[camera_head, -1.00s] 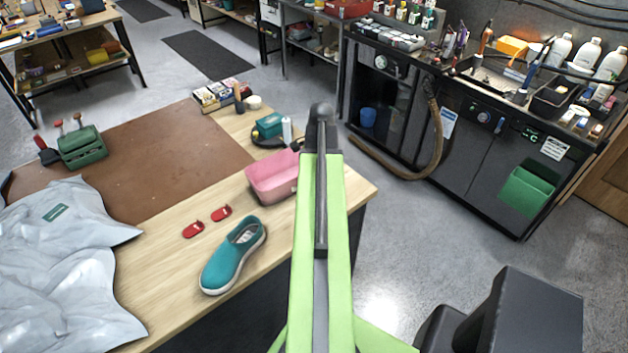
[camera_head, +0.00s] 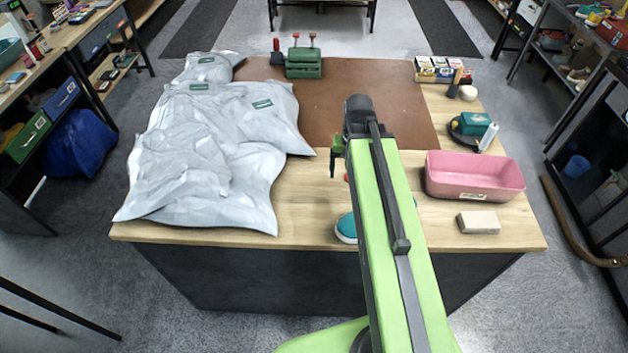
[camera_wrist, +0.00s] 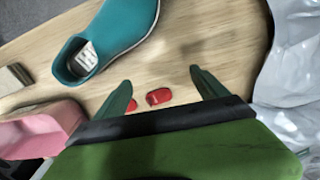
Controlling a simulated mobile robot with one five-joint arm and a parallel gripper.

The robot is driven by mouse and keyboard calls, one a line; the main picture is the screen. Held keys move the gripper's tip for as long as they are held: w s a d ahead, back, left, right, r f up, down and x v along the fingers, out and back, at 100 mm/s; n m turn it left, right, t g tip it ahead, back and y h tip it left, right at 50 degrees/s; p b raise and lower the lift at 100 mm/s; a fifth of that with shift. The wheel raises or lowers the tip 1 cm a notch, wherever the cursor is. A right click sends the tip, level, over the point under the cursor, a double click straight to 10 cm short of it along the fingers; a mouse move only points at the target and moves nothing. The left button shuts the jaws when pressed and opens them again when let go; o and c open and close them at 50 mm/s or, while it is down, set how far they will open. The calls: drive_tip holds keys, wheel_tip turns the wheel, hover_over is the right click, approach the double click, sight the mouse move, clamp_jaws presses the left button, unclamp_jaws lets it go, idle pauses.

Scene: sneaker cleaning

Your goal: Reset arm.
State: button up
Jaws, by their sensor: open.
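My gripper (camera_wrist: 162,90) is open and empty in the wrist view, its two green fingers spread above the wooden table. Two small red pieces (camera_wrist: 158,97) lie on the table between and beyond the fingers; one is partly behind the left finger. The teal sneaker (camera_wrist: 108,40) lies on the table at the upper left of the wrist view, apart from the fingers. In the head view my green arm reaches over the table and hides most of the sneaker (camera_head: 346,229). A green part of my gripper (camera_head: 335,156) shows left of the arm's end.
A pink bin (camera_head: 474,178) and a beige block (camera_head: 478,222) are right of my arm. Grey plastic bags (camera_head: 215,150) cover the table's left side. A brown mat (camera_head: 320,125), a green caddy (camera_head: 303,62) and small boxes (camera_head: 446,70) are toward the back.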

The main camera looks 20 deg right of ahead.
drive_tip(key=a+n, duration=0.4)
drive_tip(key=a, duration=0.8)
drive_tip(key=shift+a+n, duration=0.3)
drive_tip(key=shift+a, duration=0.1)
